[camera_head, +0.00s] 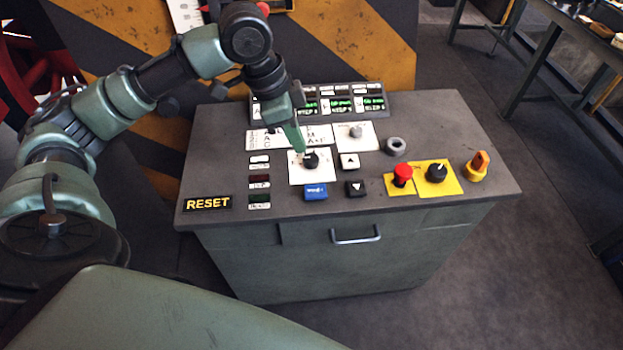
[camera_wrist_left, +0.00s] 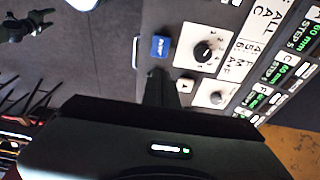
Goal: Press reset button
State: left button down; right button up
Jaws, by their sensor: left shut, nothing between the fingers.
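A blue button (camera_head: 316,192) with white lettering too small to read sits near the front middle of the grey console's top. It also shows in the left wrist view (camera_wrist_left: 160,47), just beyond my fingertips. A yellow-lettered RESET sign (camera_head: 208,203) lies at the console's front left corner. My left gripper (camera_head: 302,152) is shut and empty, pointing down over the panel. In the head view its tip overlaps the area by a black rotary knob (camera_head: 312,163), behind the blue button. The gap between tip and panel is hard to judge. My right gripper is out of view.
Up-arrow (camera_head: 349,161) and down-arrow (camera_head: 355,188) buttons sit right of the knob. A red mushroom button (camera_head: 402,174), a black switch (camera_head: 437,171) and an orange knob (camera_head: 478,165) stand further right. Green-lit displays (camera_head: 340,104) line the back. Open floor lies right of the console.

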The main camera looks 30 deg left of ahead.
pick_arm(q)
jog(key=shift+f, duration=0.1)
jog(key=p, duration=0.3)
send_over(316, 190)
jog(key=f, duration=1.2)
jog(key=shift+s+a, duration=0.3)
jog(key=shift+a, duration=0.1)
jog(key=shift+f, duration=0.75)
jog(key=shift+f, duration=0.1)
